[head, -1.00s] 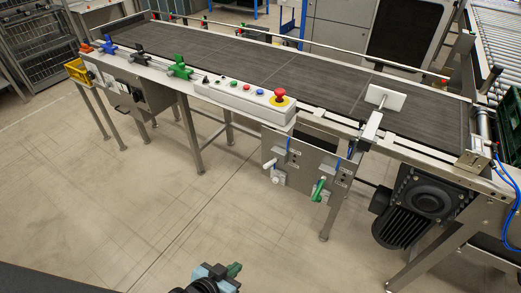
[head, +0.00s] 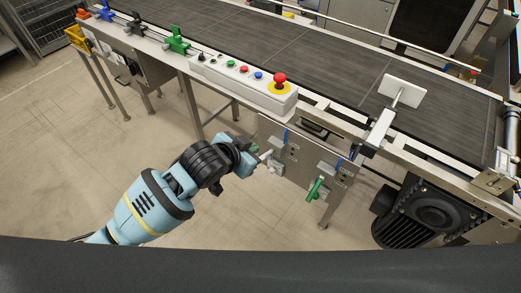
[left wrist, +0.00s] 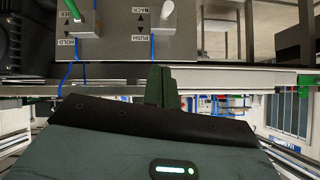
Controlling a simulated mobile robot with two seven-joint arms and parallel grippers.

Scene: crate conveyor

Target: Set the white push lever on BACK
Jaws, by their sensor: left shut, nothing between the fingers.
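The white push lever (head: 267,156) sticks out from the left plate of the steel panel under the conveyor's front rail. It also shows at the top of the left wrist view (left wrist: 166,10), beside upside-down BACK and PUSH labels. Which label it is set to I cannot tell. My left gripper (head: 254,149) is just left of the white lever in the head view, shut and empty. Its dark green fingers (left wrist: 161,87) are pressed together in the left wrist view, apart from the lever in that picture. Whether they touch it is unclear. My right gripper is out of view.
A green lever (head: 314,188) hangs on the right plate, close by; it shows in the left wrist view (left wrist: 72,10) near a HOLD label. A control box (head: 235,85) with a red emergency button sits above. A black motor (head: 412,214) stands right. Floor at left is clear.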

